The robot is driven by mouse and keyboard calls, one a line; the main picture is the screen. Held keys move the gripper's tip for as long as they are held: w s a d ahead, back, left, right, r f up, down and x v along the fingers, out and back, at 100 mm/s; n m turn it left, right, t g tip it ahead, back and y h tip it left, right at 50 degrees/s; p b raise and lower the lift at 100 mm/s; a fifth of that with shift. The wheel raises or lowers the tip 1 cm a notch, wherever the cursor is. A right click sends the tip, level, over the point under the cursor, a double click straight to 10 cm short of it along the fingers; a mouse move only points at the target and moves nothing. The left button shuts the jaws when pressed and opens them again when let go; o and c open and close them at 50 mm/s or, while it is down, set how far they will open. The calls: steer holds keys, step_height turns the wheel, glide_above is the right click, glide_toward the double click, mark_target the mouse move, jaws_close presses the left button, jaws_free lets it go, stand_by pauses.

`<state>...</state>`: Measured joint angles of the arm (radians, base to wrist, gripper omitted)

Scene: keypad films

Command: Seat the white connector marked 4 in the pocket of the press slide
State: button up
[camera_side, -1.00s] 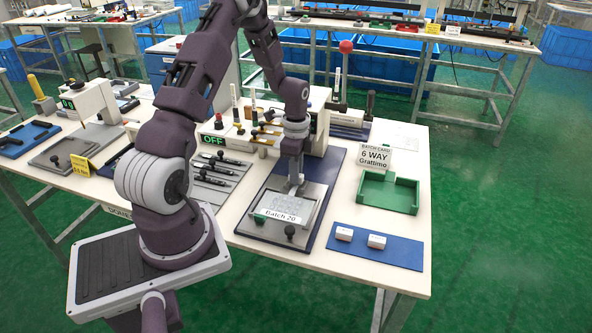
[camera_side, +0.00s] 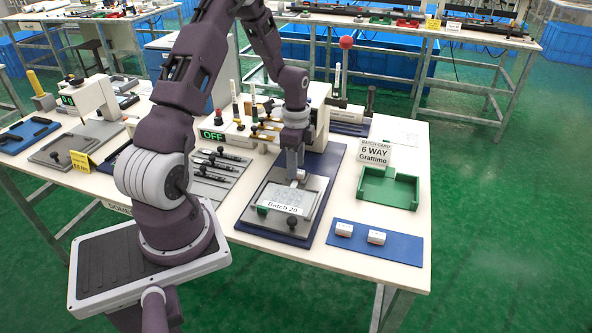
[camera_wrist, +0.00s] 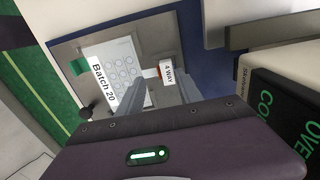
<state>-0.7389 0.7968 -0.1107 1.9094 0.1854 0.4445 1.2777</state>
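The white connector marked "4 WAY" (camera_wrist: 167,72) sits on the grey press slide (camera_wrist: 150,40), beside a small orange-brown part. I cannot tell whether it is fully down in the pocket. In the side view the connector (camera_side: 301,174) shows as a small white block at the slide's back end. My gripper (camera_side: 293,174) is just over it. In the wrist view my gripper's fingers (camera_wrist: 160,88) are apart, with clear space beside the connector, so it looks open and empty. The "Batch 20" card (camera_side: 281,207) lies at the slide's front.
Two white connectors (camera_side: 344,229) (camera_side: 376,237) lie on a blue mat (camera_side: 400,247) at the front right. An empty green tray (camera_side: 372,203) stands behind it, by a "6 WAY" card (camera_side: 374,152). The press readout (camera_side: 212,135) says OFF.

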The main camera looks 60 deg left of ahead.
step_height(320, 180, up, 4)
steer(key=shift+r, duration=0.25)
steer(key=s+d+r+n+t+y, duration=0.1)
steer(key=s+d+r+n, duration=0.1)
steer(key=d+r, duration=0.6)
steer(key=s+d+r+n+t, duration=0.1)
steer(key=s+d+r+n, duration=0.1)
steer(key=d+r, duration=0.55)
steer(key=s+d+r+n+t, duration=0.1)
steer(key=s+d+r+n, duration=0.1)
steer(key=s, duration=0.5)
steer(key=s+d+r+n+t+h, duration=0.1)
steer(key=s+d+r+n+t, duration=0.1)
steer(key=s+d, duration=0.5)
step_height(320, 180, up, 3)
steer(key=shift+f+n+t, duration=0.15)
steer(key=shift+n+t, duration=0.15)
steer(key=shift+n, duration=0.2)
